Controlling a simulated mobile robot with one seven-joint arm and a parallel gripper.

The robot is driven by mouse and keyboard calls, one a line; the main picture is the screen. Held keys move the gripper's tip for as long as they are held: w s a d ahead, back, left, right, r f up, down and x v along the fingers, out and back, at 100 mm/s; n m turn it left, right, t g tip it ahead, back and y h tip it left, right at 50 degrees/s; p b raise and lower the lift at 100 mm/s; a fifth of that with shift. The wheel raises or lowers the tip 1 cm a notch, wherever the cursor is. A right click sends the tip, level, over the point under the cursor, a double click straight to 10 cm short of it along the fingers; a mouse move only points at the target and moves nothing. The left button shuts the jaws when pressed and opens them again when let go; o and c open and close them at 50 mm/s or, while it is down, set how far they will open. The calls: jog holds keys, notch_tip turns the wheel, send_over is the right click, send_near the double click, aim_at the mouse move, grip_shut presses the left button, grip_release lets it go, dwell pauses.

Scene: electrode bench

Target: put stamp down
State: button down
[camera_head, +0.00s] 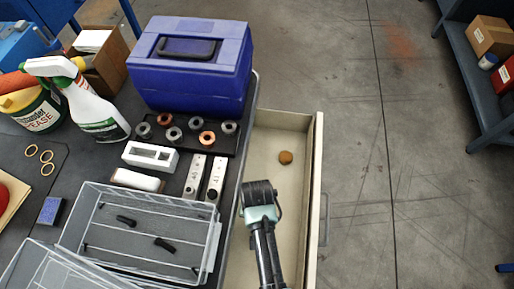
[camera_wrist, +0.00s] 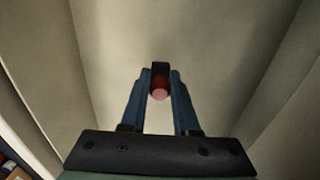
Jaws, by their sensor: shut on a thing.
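My gripper (camera_wrist: 160,76) is shut on the stamp (camera_wrist: 160,92), a small dark piece with a round red-pink end, between the two blue fingers in the wrist view. In the head view, my arm's dark end is over the open drawer (camera_head: 266,131), at its left side next to the bench edge. The fingers and stamp are hidden there. The wrist view looks down into the pale drawer between its walls. I cannot tell whether the stamp touches the drawer floor.
A brown round object (camera_head: 286,157) lies in the drawer, beyond my arm. The bench left of the drawer holds a blue toolbox (camera_head: 190,68), a black rack with several rings (camera_head: 222,148), white blocks (camera_head: 150,157), clear bins (camera_head: 140,235) and a spray bottle (camera_head: 90,105).

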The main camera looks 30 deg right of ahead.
jog(key=shift+f+b, duration=0.45)
jog(key=shift+f, duration=1.35)
jog(key=shift+f, duration=0.1)
jog(key=shift+f, duration=0.15)
jog(key=c, duration=0.7)
grip_release()
jog(key=shift+o, duration=0.2)
notch_tip(320, 180, up, 12)
jog(key=p, duration=0.3)
jog(key=shift+r, duration=0.25)
